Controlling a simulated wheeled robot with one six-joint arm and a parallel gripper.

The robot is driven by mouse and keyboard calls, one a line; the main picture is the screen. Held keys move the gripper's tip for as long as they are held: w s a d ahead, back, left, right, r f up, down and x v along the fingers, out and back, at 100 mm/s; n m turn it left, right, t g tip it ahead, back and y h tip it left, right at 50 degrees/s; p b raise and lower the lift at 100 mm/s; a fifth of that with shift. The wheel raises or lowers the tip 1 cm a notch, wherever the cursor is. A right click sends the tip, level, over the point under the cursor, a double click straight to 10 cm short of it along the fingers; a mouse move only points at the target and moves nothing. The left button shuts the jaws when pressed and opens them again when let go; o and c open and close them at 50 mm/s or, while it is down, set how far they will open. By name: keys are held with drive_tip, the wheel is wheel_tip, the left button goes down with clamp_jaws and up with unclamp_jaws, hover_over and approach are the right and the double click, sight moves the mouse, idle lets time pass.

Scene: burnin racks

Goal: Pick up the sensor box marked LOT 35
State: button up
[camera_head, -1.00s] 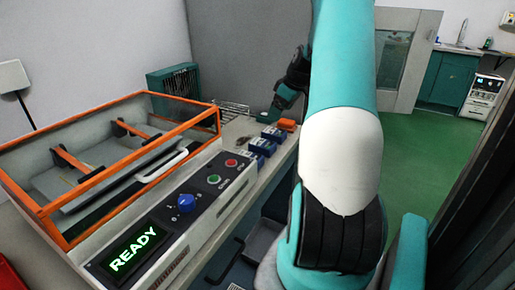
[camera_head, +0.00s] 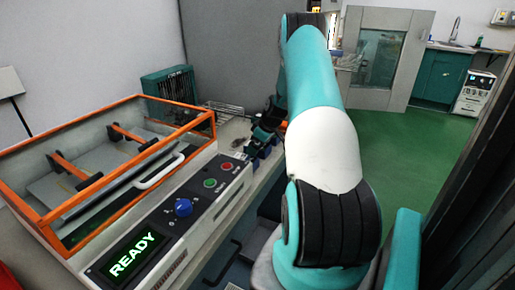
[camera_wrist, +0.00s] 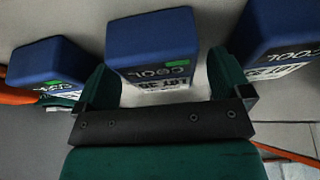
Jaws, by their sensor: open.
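In the wrist view, a blue sensor box (camera_wrist: 152,45) lies between the two green fingers of my gripper (camera_wrist: 164,78). It has a green patch reading COOL and a white label that starts LOT 3; I cannot read the last digit surely. My gripper is open, with a finger on each side; I cannot tell whether they touch the box.
An orange-framed chamber (camera_head: 95,165) stands on the bench at left, with a control panel (camera_head: 170,215) showing READY in front. An orange item (camera_head: 284,124) and a wire rack (camera_head: 222,108) are near the boxes. Green floor (camera_head: 420,150) is open at right.

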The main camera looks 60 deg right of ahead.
drive_tip(key=shift+w+f, duration=0.15)
drive_tip(key=shift+f, duration=0.3)
drive_tip(key=shift+c, duration=0.4)
drive_tip(key=c, duration=1)
drive_tip(key=shift+r, duration=0.1)
